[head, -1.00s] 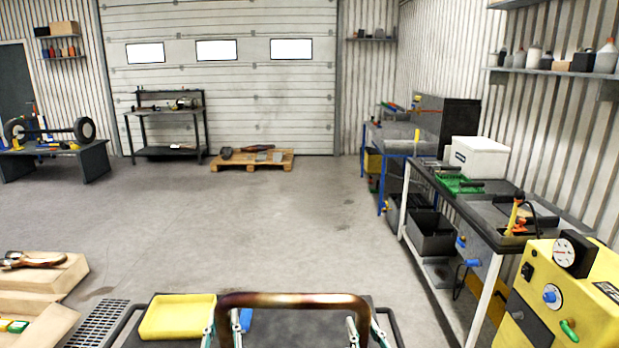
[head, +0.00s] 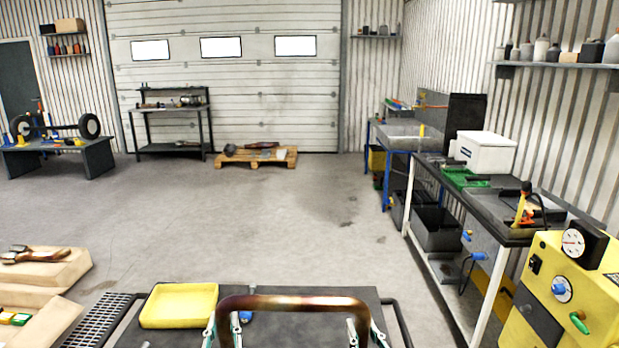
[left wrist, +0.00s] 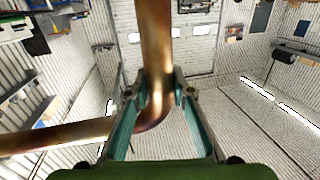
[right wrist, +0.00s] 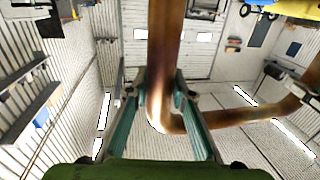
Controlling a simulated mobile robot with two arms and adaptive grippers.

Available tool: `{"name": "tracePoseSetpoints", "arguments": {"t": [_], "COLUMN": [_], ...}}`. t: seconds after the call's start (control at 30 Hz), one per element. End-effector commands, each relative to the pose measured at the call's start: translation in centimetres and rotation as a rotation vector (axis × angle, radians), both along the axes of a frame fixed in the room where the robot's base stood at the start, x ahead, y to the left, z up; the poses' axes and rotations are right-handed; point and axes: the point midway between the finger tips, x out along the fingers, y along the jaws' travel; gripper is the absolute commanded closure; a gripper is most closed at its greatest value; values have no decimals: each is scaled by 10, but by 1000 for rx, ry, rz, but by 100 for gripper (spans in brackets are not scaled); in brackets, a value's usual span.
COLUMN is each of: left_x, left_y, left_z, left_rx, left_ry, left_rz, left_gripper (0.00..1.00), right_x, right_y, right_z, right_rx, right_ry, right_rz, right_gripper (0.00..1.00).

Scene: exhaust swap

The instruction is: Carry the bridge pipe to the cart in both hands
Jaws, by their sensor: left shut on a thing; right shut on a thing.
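The bridge pipe (head: 293,302) is a U-shaped, brown-copper tube with heat tints. It is held up with its crossbar on top, in front of the cart top in the head view. My left gripper (head: 224,336) is shut on its left leg, just by a bend in the left wrist view (left wrist: 155,75). My right gripper (head: 365,336) is shut on its right leg, also by a bend in the right wrist view (right wrist: 163,75). The cart (head: 165,338) has a dark top with side rails and lies low in the head view; the pipe hides part of it.
A yellow tray (head: 180,322) sits at the left of the cart top. A floor grate (head: 103,318) and cardboard boxes (head: 50,270) lie left. A yellow machine with a gauge (head: 574,290) and a workbench (head: 470,205) stand right. The floor beyond is open.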

Motion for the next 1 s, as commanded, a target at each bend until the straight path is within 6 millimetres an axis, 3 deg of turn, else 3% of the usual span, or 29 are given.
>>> {"name": "tracePoseSetpoints", "arguments": {"t": [1.0], "left_x": [0], "left_y": [0], "left_z": [-19], "left_rx": [1], "left_ry": [-3], "left_rz": [0], "left_gripper": [100], "right_x": [0], "right_y": [0], "right_z": [-18], "right_rx": [1], "right_ry": [-6], "right_rz": [0], "right_gripper": [100]}}
